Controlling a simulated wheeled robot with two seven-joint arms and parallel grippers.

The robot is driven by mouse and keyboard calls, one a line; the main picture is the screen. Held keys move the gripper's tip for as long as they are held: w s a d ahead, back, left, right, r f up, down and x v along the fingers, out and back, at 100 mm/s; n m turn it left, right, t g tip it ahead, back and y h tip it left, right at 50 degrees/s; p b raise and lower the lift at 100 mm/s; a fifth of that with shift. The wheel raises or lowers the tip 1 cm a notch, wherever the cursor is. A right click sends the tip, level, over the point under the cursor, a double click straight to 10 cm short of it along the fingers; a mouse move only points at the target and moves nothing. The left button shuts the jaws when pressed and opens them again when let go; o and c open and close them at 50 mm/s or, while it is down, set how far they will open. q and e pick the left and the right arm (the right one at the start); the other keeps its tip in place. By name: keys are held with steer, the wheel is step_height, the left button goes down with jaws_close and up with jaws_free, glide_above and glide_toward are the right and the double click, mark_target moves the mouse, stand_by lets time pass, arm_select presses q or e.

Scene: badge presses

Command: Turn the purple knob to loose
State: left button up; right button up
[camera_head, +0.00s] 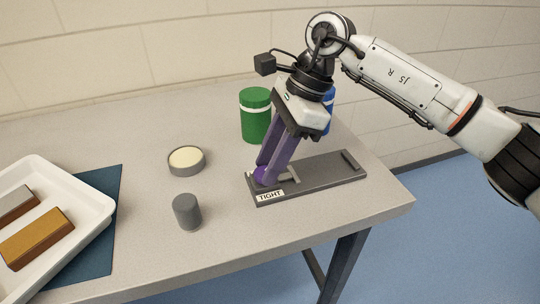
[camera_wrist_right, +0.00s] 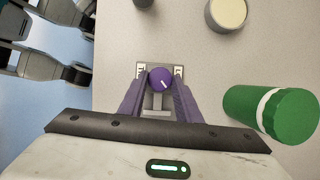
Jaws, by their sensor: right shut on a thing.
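The purple knob (camera_head: 260,174) sits at the near left end of a dark grey press base (camera_head: 325,175). In the right wrist view the knob (camera_wrist_right: 160,77) is round on top, with a short white pointer line slanting toward the lower right of that picture. A white label reading TIGHT (camera_head: 270,195) is on the base's front edge. Labels also flank the knob in the wrist view, partly hidden by the fingers. My right gripper (camera_head: 265,168) comes down from above, its purple fingers shut on the knob from both sides. My left gripper is not in view.
A green jar (camera_head: 256,118) and a partly hidden blue jar (camera_head: 328,98) stand behind the press. A round dish (camera_head: 186,160) and a grey cylinder (camera_head: 187,211) stand left of it. A white tray (camera_head: 95,205) with blocks lies on a dark blue mat (camera_head: 106,182).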

steer(key=shift+w+r+n+g+p, duration=0.1)
steer(key=shift+n+g+p, duration=0.25)
steer(key=shift+n, duration=0.65)
steer(key=n+g+h+p, duration=0.1)
steer(key=n, duration=0.2)
steer(key=shift+w+a+n, duration=0.1)
steer(key=shift+a+n, duration=0.05)
steer(key=shift+n, duration=0.15)
steer(key=shift+n+g+h+p, duration=0.4)
steer(key=shift+n+p, duration=0.15)
steer(key=shift+n, duration=0.55)
steer(key=shift+w+a+n+h, duration=0.1)
steer(key=shift+n+h, duration=0.2)
steer(key=shift+n, duration=0.7)
steer(key=o, duration=1.1)
steer(key=shift+c, duration=0.2)
steer(key=shift+g+p, duration=0.25)
steer(key=shift+p, duration=0.05)
